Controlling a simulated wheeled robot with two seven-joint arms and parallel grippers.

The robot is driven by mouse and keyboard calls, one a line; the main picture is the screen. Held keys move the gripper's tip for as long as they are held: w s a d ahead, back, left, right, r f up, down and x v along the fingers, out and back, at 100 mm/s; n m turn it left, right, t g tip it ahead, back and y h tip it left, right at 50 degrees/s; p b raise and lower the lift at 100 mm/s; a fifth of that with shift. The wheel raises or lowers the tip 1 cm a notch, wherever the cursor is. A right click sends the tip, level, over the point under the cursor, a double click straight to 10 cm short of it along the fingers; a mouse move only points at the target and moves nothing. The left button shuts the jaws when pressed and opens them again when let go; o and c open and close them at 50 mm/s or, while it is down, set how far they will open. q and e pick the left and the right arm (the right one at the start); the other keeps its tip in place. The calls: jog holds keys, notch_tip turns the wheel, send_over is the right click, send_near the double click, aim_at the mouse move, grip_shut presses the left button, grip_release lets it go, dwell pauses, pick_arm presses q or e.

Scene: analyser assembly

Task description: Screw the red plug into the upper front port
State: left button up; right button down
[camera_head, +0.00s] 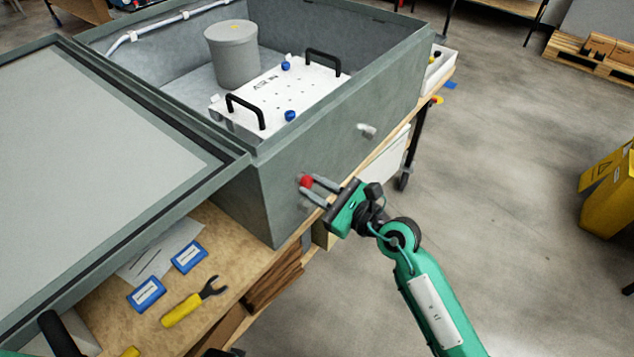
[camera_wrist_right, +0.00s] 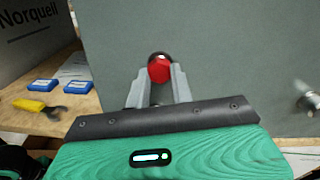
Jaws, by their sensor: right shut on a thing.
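The red plug (camera_head: 306,181) is at the front wall of the grey housing (camera_head: 345,160). My right gripper (camera_head: 310,187) is shut on it, with one finger on either side. In the right wrist view the red plug (camera_wrist_right: 160,69) sits between the fingertips (camera_wrist_right: 160,75), with a dark rim behind it against the wall. The upper front port is hidden behind the plug, so I cannot tell how deep the plug sits. A small light fitting (camera_head: 304,204) shows just below it, partly behind a finger.
A metal fitting (camera_head: 367,131) sticks out of the same wall to the right. A large lid (camera_head: 90,150) lies at the left. A yellow-handled wrench (camera_head: 190,303) and two blue-edged boxes (camera_head: 188,257) lie on the bench.

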jog(key=shift+a+m+p, duration=0.1)
jog(key=shift+m+p, duration=2.15)
jog(key=shift+m, duration=0.05)
jog(key=shift+f+m+p, duration=0.1)
jog(key=shift+m+p, duration=0.25)
jog(key=shift+m, duration=0.25)
jog(key=shift+s+m+p, duration=0.1)
jog(key=shift+m+p, duration=0.8)
jog(key=shift+p, duration=0.15)
jog(key=shift+m+p, duration=2)
jog(key=shift+m, duration=0.2)
jog(key=c, duration=1.2)
grip_release()
jog(key=shift+o, duration=0.2)
